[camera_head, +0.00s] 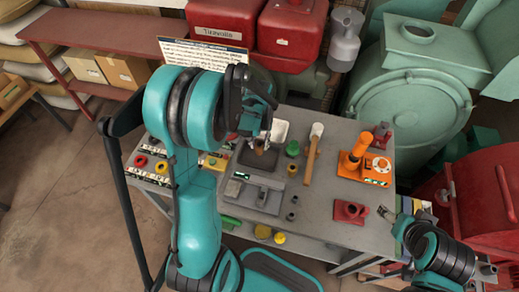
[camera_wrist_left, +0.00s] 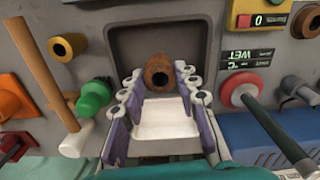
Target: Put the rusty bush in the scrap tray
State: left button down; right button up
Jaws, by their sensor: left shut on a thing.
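The rusty bush (camera_wrist_left: 158,73), a brown ring with a dark bore, sits between the fingertips of my left gripper (camera_wrist_left: 160,82) in the left wrist view. My left gripper (camera_head: 261,138) is shut on it, above the trays on the bench. A dark grey tray (camera_head: 250,160) lies under and just in front of it in the head view, and a white tray (camera_head: 281,128) is just behind. The white tray (camera_wrist_left: 165,122) also shows between the fingers in the wrist view. No label shows which one is the scrap tray. My right gripper (camera_head: 387,212) is at the bench's right edge, its jaws unclear.
An orange tool stand (camera_head: 365,165) and a red block (camera_head: 350,211) are farther right. Small metal bushes stand near the front.

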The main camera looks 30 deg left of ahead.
aim_at(259, 144)
pick_arm(q)
jog(key=shift+f+b, duration=0.75)
jog(key=shift+f, duration=1.05)
jog(key=shift+f, duration=0.15)
jog(key=c, duration=1.1)
grip_release()
jog(key=shift+c, duration=0.2)
